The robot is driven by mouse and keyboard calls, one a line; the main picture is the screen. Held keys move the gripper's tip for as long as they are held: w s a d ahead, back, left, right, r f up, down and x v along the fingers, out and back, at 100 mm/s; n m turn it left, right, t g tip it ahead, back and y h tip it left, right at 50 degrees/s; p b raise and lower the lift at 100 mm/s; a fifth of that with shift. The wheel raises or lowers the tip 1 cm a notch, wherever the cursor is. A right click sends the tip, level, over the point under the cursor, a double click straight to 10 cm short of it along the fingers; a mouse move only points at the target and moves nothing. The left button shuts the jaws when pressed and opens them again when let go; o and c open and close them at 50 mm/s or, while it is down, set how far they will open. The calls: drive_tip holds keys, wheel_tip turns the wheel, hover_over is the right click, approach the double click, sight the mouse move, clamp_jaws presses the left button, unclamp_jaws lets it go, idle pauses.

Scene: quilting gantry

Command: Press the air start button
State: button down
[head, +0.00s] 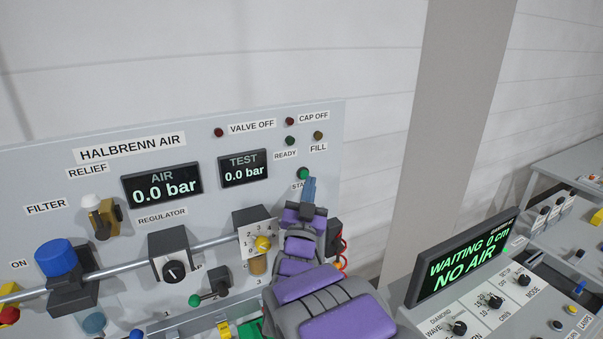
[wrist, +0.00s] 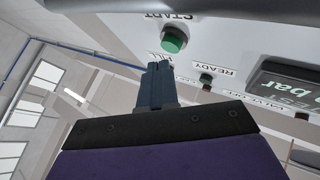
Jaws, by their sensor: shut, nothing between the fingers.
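The green start button (head: 303,173) sits on the grey air panel (head: 110,138), below the READY and FILL labels, with its START label partly hidden by my gripper. In the wrist view the fingertips (wrist: 157,66) point toward the panel close to the button. I cannot tell whether they touch it.
The AIR display (head: 161,184) and TEST display (head: 243,168) both read 0.0 bar. A regulator knob (head: 174,271), a blue knob (head: 56,258) and a yellow-knobbed selector (head: 263,243) stick out below. A console screen (head: 463,258) reading "WAITING 0 cm NO AIR" stands right.

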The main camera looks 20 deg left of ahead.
drive_tip(key=shift+w+d+r, duration=0.15)
drive_tip(key=shift+w+d, duration=0.1)
drive_tip(key=shift+w, duration=0.05)
drive_tip(key=shift+a, duration=0.1)
drive_tip(key=shift+a, duration=0.3)
drive_tip(key=shift+d, duration=0.25)
drive_tip(key=shift+a, duration=0.15)
idle(0.5)
idle(0.6)
